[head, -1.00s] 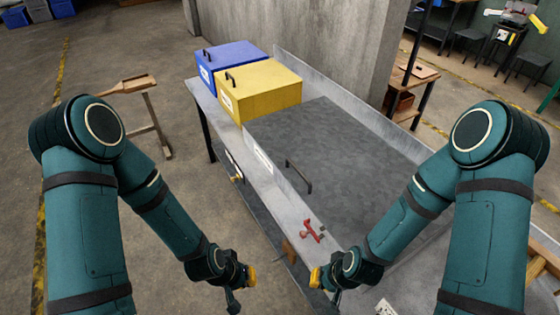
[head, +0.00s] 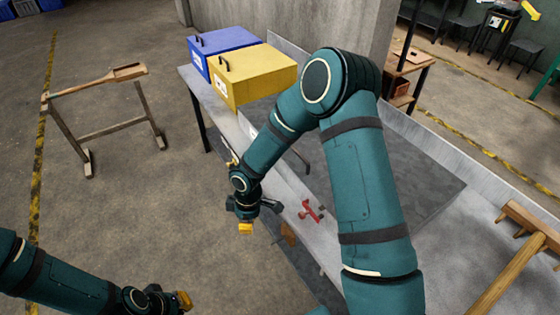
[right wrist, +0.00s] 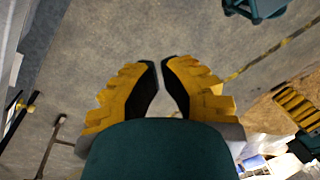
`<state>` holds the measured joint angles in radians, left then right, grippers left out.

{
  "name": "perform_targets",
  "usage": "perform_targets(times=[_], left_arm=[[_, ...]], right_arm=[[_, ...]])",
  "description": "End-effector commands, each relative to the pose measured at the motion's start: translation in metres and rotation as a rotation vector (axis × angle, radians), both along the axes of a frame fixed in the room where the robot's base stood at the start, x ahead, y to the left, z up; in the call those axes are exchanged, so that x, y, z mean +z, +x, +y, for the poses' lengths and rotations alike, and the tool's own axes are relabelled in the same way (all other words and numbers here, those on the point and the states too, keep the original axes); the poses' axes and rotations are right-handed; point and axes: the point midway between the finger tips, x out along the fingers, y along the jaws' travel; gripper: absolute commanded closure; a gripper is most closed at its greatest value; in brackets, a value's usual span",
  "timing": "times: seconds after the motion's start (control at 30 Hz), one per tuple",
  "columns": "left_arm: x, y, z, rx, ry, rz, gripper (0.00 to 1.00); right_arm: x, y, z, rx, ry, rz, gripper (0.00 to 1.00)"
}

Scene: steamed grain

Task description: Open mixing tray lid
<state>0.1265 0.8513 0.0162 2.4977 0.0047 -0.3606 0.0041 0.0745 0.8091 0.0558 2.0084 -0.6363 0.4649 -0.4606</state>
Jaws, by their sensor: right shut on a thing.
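The mixing tray lid (head: 427,184) is a flat dark grey sheet on the metal table. It lies flat, and my right arm hides its middle. Its black bar handle (head: 300,158) shows partly beside my forearm, near the lid's left edge. My right gripper (head: 245,228) hangs over the floor just left of the table edge, apart from the handle. In the right wrist view its yellow fingers (right wrist: 160,66) are nearly together; what they hold cannot be made out. My left gripper (head: 182,300) is low at the bottom left, over the floor, its opening unclear.
A yellow box (head: 258,76) and a blue box (head: 222,50) stand at the table's far left end. A red fitting (head: 311,210) is on the table's near edge. A wooden rake (head: 515,265) lies at right. A wooden stand (head: 95,88) is on the open floor.

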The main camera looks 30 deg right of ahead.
Motion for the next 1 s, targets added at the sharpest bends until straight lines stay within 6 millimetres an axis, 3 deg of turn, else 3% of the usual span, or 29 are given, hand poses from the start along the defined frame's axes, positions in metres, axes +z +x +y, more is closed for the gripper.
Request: perform_targets(times=[0.1,0.3,0.4,0.53,0.67,1.0], left_arm=[[-0.017,-0.002,0.000,-0.004,0.000,0.004,1.00],[-0.032,-0.004,0.000,-0.009,-0.002,0.008,1.00],[-0.037,-0.005,0.000,-0.010,-0.002,0.010,1.00],[-0.039,-0.005,0.000,-0.011,-0.002,0.012,1.00],[-0.040,-0.005,0.000,-0.011,-0.002,0.011,1.00],[-0.053,-0.002,0.000,-0.009,-0.001,0.005,1.00]], right_arm=[[0.014,0.049,-0.042,0.260,-0.200,-0.030,1.00],[0.072,0.113,-0.115,0.538,-0.567,-0.002,1.00],[0.100,0.131,-0.138,0.594,-0.695,0.027,1.00],[0.120,0.140,-0.153,0.622,-0.780,0.052,1.00],[0.118,0.142,-0.161,0.626,-0.796,0.061,1.00],[0.073,0.144,-0.197,0.624,-0.792,0.062,1.00]])
